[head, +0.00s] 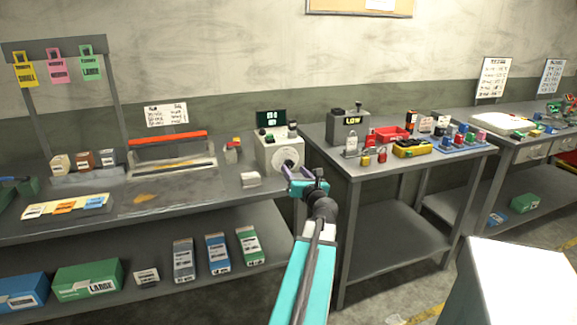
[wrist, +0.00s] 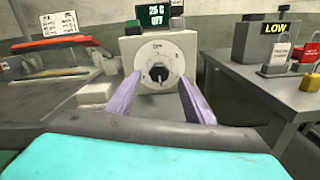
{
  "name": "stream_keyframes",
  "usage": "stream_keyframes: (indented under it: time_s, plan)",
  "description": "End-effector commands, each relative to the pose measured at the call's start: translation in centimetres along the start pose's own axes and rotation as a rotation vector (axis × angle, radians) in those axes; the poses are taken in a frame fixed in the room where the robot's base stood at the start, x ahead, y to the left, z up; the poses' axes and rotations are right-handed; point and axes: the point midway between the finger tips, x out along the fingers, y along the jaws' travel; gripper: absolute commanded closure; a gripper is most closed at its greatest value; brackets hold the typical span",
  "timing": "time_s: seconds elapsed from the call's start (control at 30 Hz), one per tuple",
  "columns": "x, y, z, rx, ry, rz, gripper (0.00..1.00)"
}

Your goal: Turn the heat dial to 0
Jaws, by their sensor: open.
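The heat dial (wrist: 159,73) is a black knob in a round white scale on the front of a pale control box (wrist: 187,48). The box (head: 267,152) stands at the right end of the left bench. A small display (wrist: 152,15) on top reads "25 C OFF". The dial's exact setting is too small to read. My gripper (head: 304,183) is in front of the box, with its arm reaching up from below. In the wrist view its two purple fingers (wrist: 153,98) are spread apart, one on each side of the dial's lower part, with nothing between them.
A sealer with a red bar (head: 167,137) stands left of the box. A small white block (head: 250,179) lies at the bench edge. The right table (head: 357,168) holds a grey unit reading "LOW" (head: 348,125), padlocks and a red tray (head: 393,133).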

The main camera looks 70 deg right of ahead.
Motion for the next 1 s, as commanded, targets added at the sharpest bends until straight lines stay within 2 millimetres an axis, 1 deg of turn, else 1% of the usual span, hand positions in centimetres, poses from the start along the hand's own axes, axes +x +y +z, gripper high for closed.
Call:
stream_keyframes:
  time_s: [0.03,0.1,0.5,0.7,1.0]
  plan:
    - [0.7,-0.1,0.0,0.0,0.0,0.001,0.52]
    - [1.4,-0.1,0.1,0.0,0.0,0.001,0.52]
    - [4.8,-0.1,0.0,0.0,0.0,0.0,0.52]
    - [5.6,-0.1,0.0,0.0,0.0,-0.001,0.52]
    - [5.6,0.0,0.0,0.0,0.0,-0.001,0.52]
